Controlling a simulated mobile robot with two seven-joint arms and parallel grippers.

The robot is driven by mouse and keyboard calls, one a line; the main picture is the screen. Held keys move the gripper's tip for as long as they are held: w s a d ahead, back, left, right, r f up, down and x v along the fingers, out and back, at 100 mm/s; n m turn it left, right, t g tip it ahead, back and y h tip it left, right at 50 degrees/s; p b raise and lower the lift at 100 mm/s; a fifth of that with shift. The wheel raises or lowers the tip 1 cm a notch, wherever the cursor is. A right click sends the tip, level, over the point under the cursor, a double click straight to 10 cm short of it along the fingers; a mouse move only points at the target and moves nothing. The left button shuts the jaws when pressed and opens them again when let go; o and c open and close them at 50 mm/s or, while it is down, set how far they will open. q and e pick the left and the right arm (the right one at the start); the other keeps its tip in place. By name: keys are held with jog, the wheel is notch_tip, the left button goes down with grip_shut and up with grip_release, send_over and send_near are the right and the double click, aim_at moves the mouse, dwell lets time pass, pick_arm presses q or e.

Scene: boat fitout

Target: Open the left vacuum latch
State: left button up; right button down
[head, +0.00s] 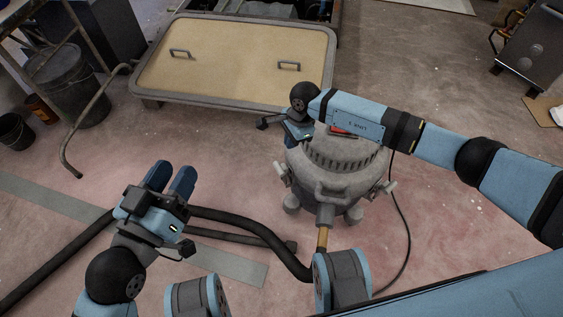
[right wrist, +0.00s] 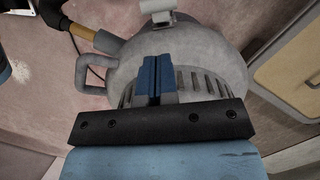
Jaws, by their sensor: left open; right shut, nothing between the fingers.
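The vacuum (head: 335,165) is a round grey canister with a vented lid and a front handle, standing upright on the floor. Its left latch (head: 282,171) is a small light grey piece on the rim; a pale latch piece also shows at the top of the right wrist view (right wrist: 160,12). I cannot tell whether it is open. The right latch (head: 378,190) sticks out on the other side. My right gripper (right wrist: 155,80) is shut and empty over the vacuum's lid, apart from the left latch. My left gripper (head: 176,180) is open and empty, left of the vacuum.
A black hose (head: 250,228) runs across the floor to the vacuum's front. A tan panel (head: 235,62) with two handles lies behind. Buckets (head: 15,134) stand at far left, and a grey metal cabinet (head: 535,50) at far right. The floor right of the vacuum is mostly clear, with a cable.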

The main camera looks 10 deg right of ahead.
aim_at(284, 167)
jog(key=shift+d, duration=0.1)
jog(key=f+b, duration=0.1)
jog(key=f, duration=0.2)
jog(key=a+f+b, duration=0.1)
jog(key=f, duration=0.1)
jog(key=f+b, duration=0.1)
jog(key=f, duration=0.2)
jog(key=shift+s+a+f+b, duration=0.25)
jog(key=shift+a+f+b, duration=0.1)
jog(key=shift+a, duration=0.05)
jog(key=shift+a+f, duration=0.1)
jog(key=shift+f, duration=0.5)
pick_arm(q)
jog(key=f, duration=0.1)
jog(key=f+m, duration=0.1)
jog(key=f, duration=0.1)
jog(key=shift+w+a+f+g, duration=0.1)
jog(key=shift+w+f+g, duration=0.2)
jog(key=shift+w+g, duration=0.1)
jog(key=shift+a+r, duration=0.1)
jog(key=shift+a, duration=0.05)
